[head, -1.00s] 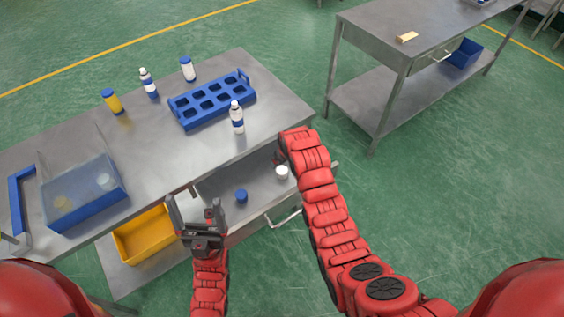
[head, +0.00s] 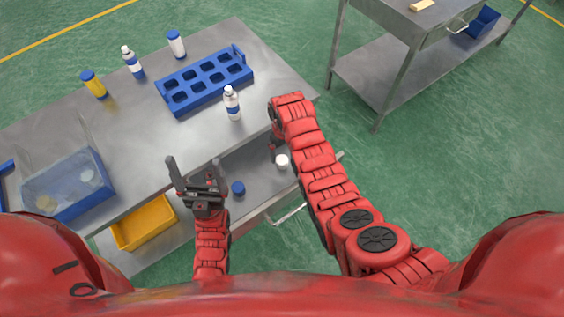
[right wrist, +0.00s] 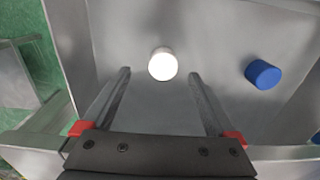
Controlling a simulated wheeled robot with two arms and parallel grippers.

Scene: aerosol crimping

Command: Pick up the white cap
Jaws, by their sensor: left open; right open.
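The white cap (head: 282,161) lies in the open metal drawer (head: 256,196) under the table. In the right wrist view the white cap (right wrist: 162,65) is just beyond and between the fingertips of my right gripper (right wrist: 158,75), which is open and empty. In the head view my right gripper (head: 275,145) is mostly hidden by its arm and points down at the drawer beside the cap. My left gripper (head: 196,166) is open and empty, raised in front of the table edge, left of the drawer.
A blue cap (head: 238,188) lies in the same drawer, also in the right wrist view (right wrist: 262,74). Drawer walls surround both caps. On the table are a blue rack (head: 190,98), several bottles and a clear-lidded blue box (head: 68,185). A yellow bin (head: 143,222) stands below.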

